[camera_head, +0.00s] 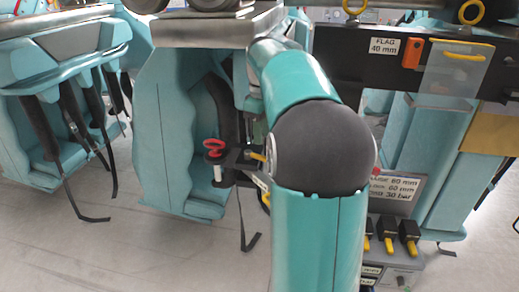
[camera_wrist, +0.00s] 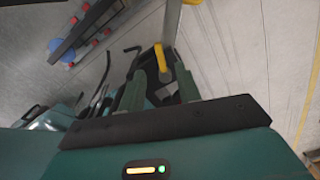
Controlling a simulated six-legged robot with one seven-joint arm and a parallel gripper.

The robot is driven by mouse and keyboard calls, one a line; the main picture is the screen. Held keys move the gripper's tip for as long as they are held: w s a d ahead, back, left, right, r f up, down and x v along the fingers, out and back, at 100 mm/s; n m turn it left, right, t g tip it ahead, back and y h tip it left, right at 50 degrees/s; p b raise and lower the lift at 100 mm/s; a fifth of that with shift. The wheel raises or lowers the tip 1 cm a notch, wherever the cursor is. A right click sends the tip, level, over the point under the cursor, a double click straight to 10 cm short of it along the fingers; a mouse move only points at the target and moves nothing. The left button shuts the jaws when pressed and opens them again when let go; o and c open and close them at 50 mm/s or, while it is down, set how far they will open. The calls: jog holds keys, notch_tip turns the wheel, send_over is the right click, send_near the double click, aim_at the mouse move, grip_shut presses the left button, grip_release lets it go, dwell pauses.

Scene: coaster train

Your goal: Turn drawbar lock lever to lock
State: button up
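The drawbar lock lever cannot be picked out for certain. A yellow-ended handle (camera_wrist: 161,58) on a pale bar shows in the wrist view, in line with the space between my fingertips. My gripper (camera_wrist: 160,72) has two dark green fingers standing apart, with a gap between them. Whether either finger touches the handle cannot be told. In the head view my teal arm and its black joint cover the middle and hide my gripper. Just left of the joint, a dark bracket (camera_head: 240,160) carries a small yellow-tipped part (camera_head: 257,156), and a red looped handle (camera_head: 213,148) stands beside it.
Teal train cars stand left (camera_head: 65,60) and centre (camera_head: 165,140), with black straps hanging down. At right are a dark beam with a "FLAG 40 mm" label (camera_head: 383,45), an orange part (camera_head: 411,53) and a box with yellow-tipped black levers (camera_head: 409,232). Grey floor is clear at lower left.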

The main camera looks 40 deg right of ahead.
aim_at(256, 157)
notch_tip(256, 157, down, 7)
jog(key=shift+r, duration=0.1)
jog(key=shift+w, duration=0.1)
grip_shut()
